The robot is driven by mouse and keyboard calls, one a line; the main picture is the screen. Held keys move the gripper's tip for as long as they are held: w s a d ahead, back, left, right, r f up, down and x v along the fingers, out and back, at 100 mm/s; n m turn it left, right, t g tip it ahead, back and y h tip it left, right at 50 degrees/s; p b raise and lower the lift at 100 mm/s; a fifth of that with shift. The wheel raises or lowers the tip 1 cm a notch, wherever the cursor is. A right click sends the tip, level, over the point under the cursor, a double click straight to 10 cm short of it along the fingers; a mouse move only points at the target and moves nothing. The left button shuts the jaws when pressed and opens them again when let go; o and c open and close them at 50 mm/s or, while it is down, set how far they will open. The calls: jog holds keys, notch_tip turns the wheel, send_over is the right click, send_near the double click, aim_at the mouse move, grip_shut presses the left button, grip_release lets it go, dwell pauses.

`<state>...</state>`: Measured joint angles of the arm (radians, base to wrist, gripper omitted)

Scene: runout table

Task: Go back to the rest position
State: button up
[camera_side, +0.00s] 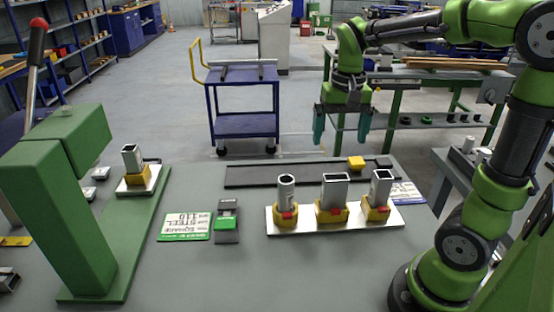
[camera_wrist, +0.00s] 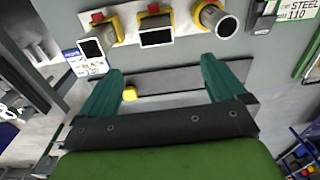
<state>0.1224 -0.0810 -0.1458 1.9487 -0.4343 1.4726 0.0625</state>
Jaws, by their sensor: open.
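My gripper (camera_side: 343,126) hangs in the air above the far edge of the table, its teal fingers apart and nothing between them. In the wrist view my gripper (camera_wrist: 160,88) is also open and empty, with a dark rail (camera_wrist: 180,78) and a small yellow block (camera_wrist: 129,94) beyond the fingers. In the side view the rail (camera_side: 290,173) lies along the back of the table (camera_side: 330,270), with the yellow block (camera_side: 356,163) on it.
A white plate (camera_side: 300,227) holds three metal tubes in yellow holders. A green press (camera_side: 60,210) stands left, with another tube (camera_side: 132,157) on its base. A green-and-white card (camera_side: 185,227) and a small device (camera_side: 227,221) lie mid-table. A blue trolley (camera_side: 243,105) stands behind.

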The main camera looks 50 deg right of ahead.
jog(key=s+a+r+n+t+y, duration=0.1)
jog(key=s+a+n+t, duration=0.3)
jog(key=a, duration=0.7)
jog(key=s+t+y, duration=0.1)
jog(key=s+t, duration=0.1)
jog(key=shift+s+a+n+t, duration=0.3)
jog(key=shift+a+t, duration=0.1)
